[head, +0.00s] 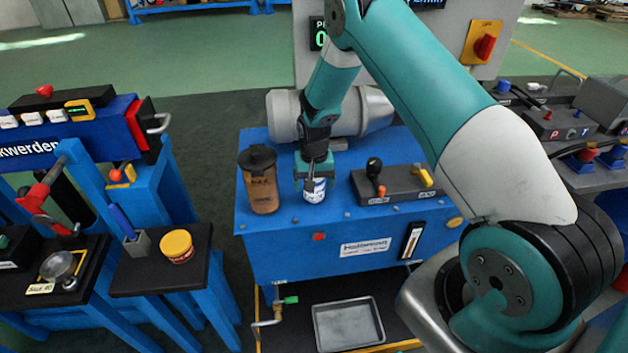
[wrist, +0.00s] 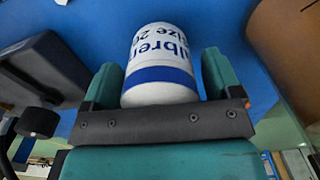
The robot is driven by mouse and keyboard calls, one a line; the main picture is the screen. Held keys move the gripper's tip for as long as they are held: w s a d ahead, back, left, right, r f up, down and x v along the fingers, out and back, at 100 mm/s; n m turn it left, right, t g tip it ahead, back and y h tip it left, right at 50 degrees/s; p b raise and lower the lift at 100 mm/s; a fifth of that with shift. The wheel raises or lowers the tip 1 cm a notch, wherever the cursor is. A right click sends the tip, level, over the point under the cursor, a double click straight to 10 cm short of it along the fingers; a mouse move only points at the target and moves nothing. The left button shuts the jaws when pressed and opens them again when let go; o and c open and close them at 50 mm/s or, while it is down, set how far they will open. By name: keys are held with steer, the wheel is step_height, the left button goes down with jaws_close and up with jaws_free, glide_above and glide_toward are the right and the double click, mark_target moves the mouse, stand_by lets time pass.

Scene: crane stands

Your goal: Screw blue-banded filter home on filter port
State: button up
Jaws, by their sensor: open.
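My gripper (head: 314,172) comes down over the filter from above in the head view. The fingers are open, with a visible gap on the right side of the filter. The filter port is hidden, so I cannot tell how the filter sits on it.
A brown canister with a black lid (head: 261,180) stands left of the filter. A dark valve block with levers (head: 391,184) stands close on the right. A grey motor (head: 330,115) lies behind. A metal tray (head: 348,323) is below in front. A yellow-lidded tub (head: 177,246) stands on the left stand.

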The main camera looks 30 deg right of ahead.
steer(key=c, duration=1)
steer(key=m, duration=0.5)
steer(key=m, duration=0.5)
